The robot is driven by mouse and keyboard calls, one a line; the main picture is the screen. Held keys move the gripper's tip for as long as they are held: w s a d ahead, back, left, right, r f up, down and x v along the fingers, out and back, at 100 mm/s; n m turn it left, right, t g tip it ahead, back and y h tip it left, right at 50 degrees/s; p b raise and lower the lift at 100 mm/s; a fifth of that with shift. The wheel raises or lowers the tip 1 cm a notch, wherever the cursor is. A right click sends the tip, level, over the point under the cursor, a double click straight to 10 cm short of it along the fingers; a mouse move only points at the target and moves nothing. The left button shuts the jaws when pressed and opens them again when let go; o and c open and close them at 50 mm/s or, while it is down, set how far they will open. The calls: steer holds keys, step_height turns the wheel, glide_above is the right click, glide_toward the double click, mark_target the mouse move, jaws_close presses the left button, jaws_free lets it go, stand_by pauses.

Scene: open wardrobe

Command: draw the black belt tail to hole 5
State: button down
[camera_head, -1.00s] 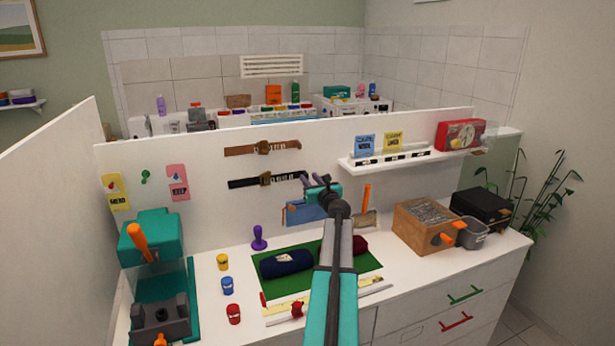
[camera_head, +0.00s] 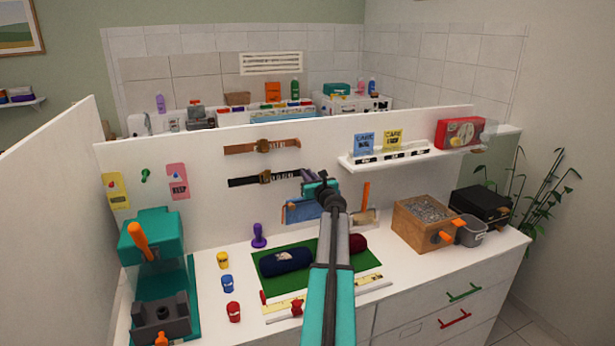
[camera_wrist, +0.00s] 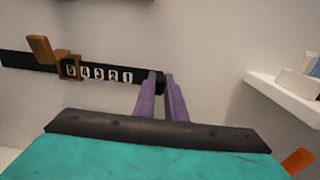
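The black belt (camera_head: 250,182) hangs flat on the white panel, below a brown belt. White number labels (camera_wrist: 100,74) run from 5 near the buckle to 1 near the tail. The black tail end (camera_wrist: 160,82) is at the tips of my gripper (camera_wrist: 160,78). The gripper also shows in the head view (camera_head: 308,178), at the belt's right end. Its two purple fingers are a narrow gap apart, with pale wall visible between them. Contact with the tail is unclear.
The brown belt (camera_head: 262,146) hangs just above. A white shelf (camera_head: 385,158) with cards and a red box sticks out at right. A blue pouch (camera_head: 300,211) hangs just below my gripper. The counter below holds a green mat (camera_head: 310,250) with dark rolls.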

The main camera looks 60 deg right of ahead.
steer(key=shift+a+b, duration=0.1)
steer(key=shift+b, duration=0.2)
steer(key=c, duration=1.8)
jaws_free()
steer(key=shift+s+a, duration=0.1)
steer(key=shift+a, duration=0.05)
steer(key=b+v, duration=0.3)
steer(key=v, duration=1)
steer(key=shift+s+b, duration=0.2)
steer(key=shift+b, duration=0.1)
steer(key=shift+a, duration=0.15)
